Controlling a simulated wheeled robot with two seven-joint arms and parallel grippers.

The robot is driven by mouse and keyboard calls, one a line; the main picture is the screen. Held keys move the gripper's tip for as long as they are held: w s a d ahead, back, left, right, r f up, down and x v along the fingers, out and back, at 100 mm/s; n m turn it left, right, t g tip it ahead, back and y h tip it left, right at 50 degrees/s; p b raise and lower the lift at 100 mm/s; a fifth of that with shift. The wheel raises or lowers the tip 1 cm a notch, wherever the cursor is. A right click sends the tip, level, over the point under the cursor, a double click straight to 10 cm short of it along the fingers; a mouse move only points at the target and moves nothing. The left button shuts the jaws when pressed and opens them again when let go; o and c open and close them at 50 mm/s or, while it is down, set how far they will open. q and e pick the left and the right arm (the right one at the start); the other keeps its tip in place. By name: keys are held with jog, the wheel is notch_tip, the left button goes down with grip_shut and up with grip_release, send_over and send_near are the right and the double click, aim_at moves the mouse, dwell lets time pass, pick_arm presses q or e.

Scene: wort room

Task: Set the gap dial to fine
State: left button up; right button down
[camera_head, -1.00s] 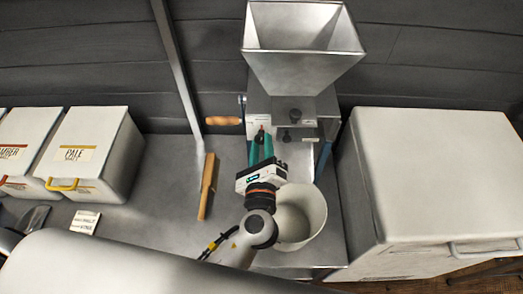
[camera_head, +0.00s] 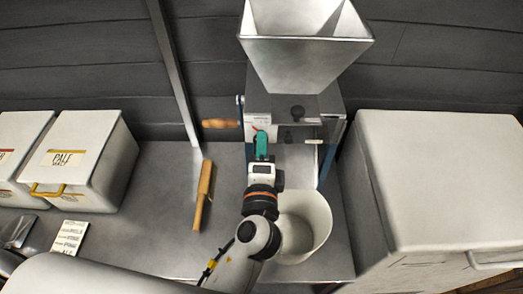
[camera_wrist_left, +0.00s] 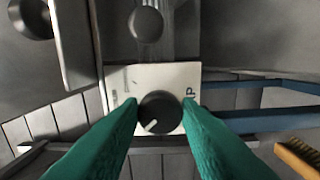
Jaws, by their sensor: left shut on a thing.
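The gap dial is a dark round knob (camera_wrist_left: 160,112) with a white pointer line on a pale plate (camera_wrist_left: 120,75), seen in the left wrist view. The pointer slants to the lower left of that picture. Marks on the plate are partly covered and I cannot read them fully. My left gripper (camera_wrist_left: 161,115) has its green fingers on both sides of the knob, shut on it. In the head view, my left gripper (camera_head: 262,137) is at the plate (camera_head: 258,120) on the front of the mill, and its fingers hide the dial. My right gripper is not in view.
The mill's steel hopper (camera_head: 305,50) rises above. A white bucket (camera_head: 318,225) stands close to my left wrist. A wooden-handled brush (camera_head: 203,195) lies left of it. A wooden crank handle (camera_head: 220,123) sticks out left. White bins (camera_head: 85,150) and a large white box (camera_head: 440,180) flank the bench.

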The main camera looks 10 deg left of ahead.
pick_arm(q)
jog(key=shift+n, duration=0.4)
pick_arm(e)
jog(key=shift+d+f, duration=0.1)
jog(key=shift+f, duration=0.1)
pick_arm(q)
jog(key=o, duration=0.9)
jog(key=shift+o, duration=0.2)
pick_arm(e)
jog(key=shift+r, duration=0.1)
